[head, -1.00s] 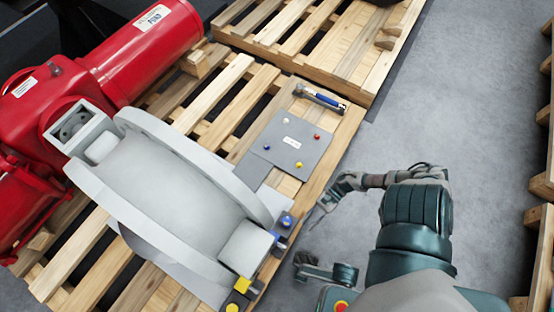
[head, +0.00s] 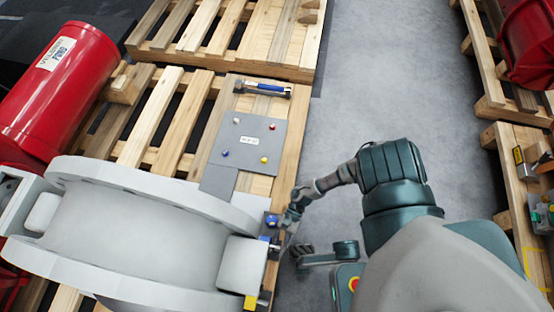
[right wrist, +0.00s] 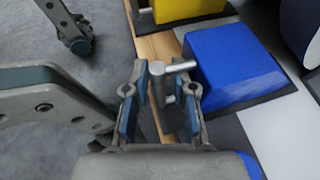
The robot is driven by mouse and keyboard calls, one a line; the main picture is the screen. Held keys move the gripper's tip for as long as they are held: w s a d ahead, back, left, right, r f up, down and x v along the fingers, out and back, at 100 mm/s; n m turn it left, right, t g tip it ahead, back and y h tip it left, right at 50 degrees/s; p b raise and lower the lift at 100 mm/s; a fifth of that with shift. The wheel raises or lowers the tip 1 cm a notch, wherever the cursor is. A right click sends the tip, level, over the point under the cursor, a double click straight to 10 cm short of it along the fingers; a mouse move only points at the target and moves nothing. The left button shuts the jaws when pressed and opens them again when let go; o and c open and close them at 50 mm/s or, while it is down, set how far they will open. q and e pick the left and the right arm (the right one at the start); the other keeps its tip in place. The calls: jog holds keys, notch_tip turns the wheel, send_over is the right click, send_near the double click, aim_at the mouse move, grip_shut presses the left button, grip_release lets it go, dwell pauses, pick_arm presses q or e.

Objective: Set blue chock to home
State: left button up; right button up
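The blue chock (right wrist: 232,65) is a blue block on a dark base with a metal T-shaped handle (right wrist: 161,84) on its left side in the right wrist view. In the head view a small blue block (head: 265,239) sits beside the large grey valve body. My right gripper (right wrist: 162,76) has its blue-padded fingers on either side of the handle, with a gap showing; the fingers look open. In the head view my right gripper (head: 285,226) is at the pallet's right edge, partly hiding the blue parts. My left gripper is not in view.
A yellow block (right wrist: 188,9) is beyond the blue chock, near the gripper. Another blue piece (head: 271,220) is close by. A grey plate (head: 247,144) with coloured knobs and a blue-handled tool (head: 264,89) lie farther up the pallet. Grey floor to the right is open.

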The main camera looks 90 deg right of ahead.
grip_shut()
jog(key=shift+a, duration=0.1)
jog(key=shift+r, duration=0.1)
jog(key=shift+w+d, duration=0.25)
jog(key=shift+w, duration=0.75)
jog(key=shift+w+d, duration=0.25)
jog(key=shift+w, duration=0.7)
grip_release()
jog(key=shift+w, duration=0.1)
jog(key=v, duration=1.2)
jog(key=shift+a, duration=0.1)
